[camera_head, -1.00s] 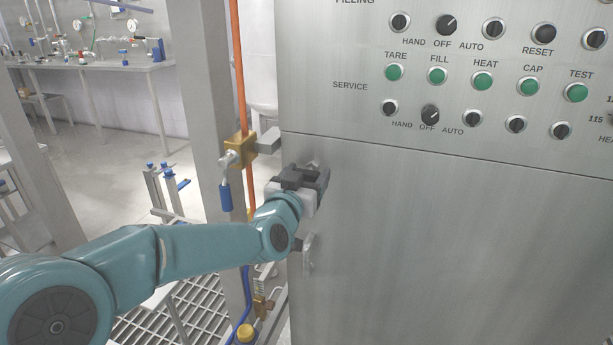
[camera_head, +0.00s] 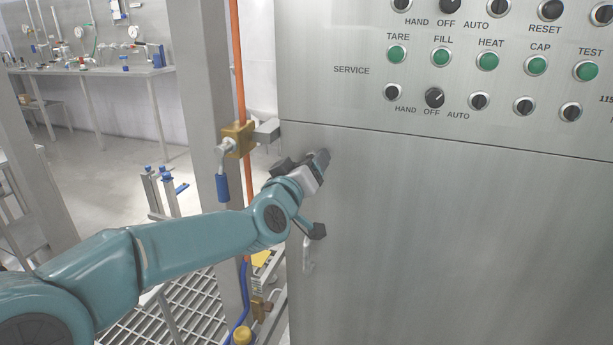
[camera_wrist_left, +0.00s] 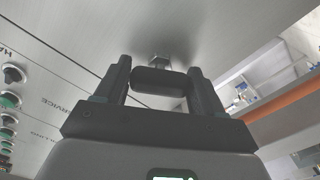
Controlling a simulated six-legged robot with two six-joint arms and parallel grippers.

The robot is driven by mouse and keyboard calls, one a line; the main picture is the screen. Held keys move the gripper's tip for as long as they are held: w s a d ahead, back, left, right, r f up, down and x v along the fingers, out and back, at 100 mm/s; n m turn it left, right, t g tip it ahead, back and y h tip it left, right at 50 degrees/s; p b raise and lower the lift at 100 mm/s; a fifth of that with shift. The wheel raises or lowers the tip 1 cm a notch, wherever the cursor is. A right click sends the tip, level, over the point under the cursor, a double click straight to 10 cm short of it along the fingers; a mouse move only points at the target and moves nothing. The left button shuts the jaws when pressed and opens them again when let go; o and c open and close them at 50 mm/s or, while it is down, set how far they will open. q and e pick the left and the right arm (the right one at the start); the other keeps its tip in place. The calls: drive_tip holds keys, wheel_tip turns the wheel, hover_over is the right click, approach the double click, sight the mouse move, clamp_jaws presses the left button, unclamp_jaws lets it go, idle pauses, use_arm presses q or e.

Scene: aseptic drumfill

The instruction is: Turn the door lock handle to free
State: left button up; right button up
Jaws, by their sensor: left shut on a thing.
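The door lock handle (camera_wrist_left: 158,82) shows in the left wrist view as a dark bar on a short metal stem at the door face. It lies between the two fingers of my left gripper (camera_head: 304,166), which is shut on it. In the head view the gripper is tilted against the upper left of the steel cabinet door (camera_head: 450,230), and it hides most of the handle. The gripper also shows in the left wrist view (camera_wrist_left: 160,88). The door looks closed. My right gripper is in neither view.
A metal pull handle (camera_head: 308,256) is lower on the door's left edge. The control panel with green buttons (camera_head: 441,57) is above the door. An orange pipe with a brass valve (camera_head: 238,139) and a grey post (camera_head: 205,120) stand close left of the cabinet.

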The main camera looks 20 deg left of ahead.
use_arm(q)
drive_tip(key=n+b, duration=0.3)
drive_tip(key=n, duration=0.3)
drive_tip(key=shift+f+n, duration=0.1)
drive_tip(key=shift+n, duration=0.2)
drive_tip(key=n+b, duration=0.2)
drive_tip(key=n, duration=0.2)
drive_tip(key=shift+n, duration=0.4)
drive_tip(key=o, duration=1)
drive_tip(key=shift+c, duration=0.2)
drive_tip(key=shift+s, duration=0.1)
